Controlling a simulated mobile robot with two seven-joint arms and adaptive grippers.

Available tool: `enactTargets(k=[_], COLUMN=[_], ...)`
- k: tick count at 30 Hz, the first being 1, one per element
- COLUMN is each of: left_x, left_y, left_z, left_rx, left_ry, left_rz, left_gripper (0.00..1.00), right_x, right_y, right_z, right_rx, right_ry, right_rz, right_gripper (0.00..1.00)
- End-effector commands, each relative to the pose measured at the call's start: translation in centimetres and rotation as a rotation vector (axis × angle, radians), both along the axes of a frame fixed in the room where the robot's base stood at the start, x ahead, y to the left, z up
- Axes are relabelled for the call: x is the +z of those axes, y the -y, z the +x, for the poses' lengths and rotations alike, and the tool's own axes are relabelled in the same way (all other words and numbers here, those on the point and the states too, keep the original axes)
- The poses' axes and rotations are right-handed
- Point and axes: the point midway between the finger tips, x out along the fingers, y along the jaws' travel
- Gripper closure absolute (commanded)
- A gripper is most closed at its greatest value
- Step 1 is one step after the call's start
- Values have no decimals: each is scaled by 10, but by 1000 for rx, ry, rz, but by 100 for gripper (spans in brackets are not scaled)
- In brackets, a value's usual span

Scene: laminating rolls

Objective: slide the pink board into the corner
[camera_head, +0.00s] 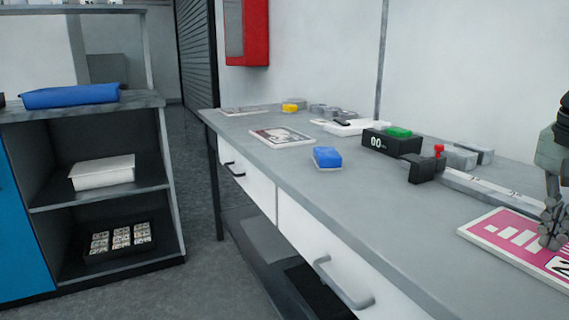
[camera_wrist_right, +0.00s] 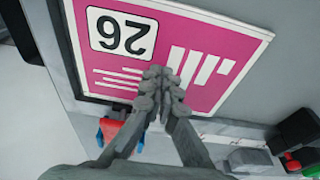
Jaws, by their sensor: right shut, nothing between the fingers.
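The pink board (camera_head: 512,240) lies flat on the grey table at the right edge of the head view, partly cut off by the frame. It has a white border, white bars and a white number label. In the right wrist view the pink board (camera_wrist_right: 200,38) fills the upper middle, with "26" upside down on its label. My right gripper (camera_head: 553,240) is shut and empty, pointing down over the board. In the wrist view its fingertips (camera_wrist_right: 160,88) are together over the board's near part; I cannot tell whether they touch it. My left gripper is not in view.
A metal rail (camera_head: 490,186) with a black block and red knob (camera_head: 438,150) lies behind the board. A blue block (camera_head: 327,157), a black box (camera_head: 390,142) with a green block (camera_head: 400,132), and a flat printed board (camera_head: 282,137) lie farther left. The table's front middle is clear.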

Motion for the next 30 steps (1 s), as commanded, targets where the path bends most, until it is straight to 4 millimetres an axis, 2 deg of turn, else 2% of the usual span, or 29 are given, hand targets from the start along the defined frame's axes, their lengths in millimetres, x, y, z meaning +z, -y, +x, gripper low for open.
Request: enactTargets(k=[8, 30], left_x=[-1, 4], left_y=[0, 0], left_z=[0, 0], left_rx=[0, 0], left_ry=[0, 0], left_rz=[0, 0], left_gripper=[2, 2], right_x=[-3, -4], right_y=[1, 22], right_z=[-1, -15], right_rx=[0, -1], right_ry=[-1, -7], right_rz=[0, 0], right_gripper=[100, 100])
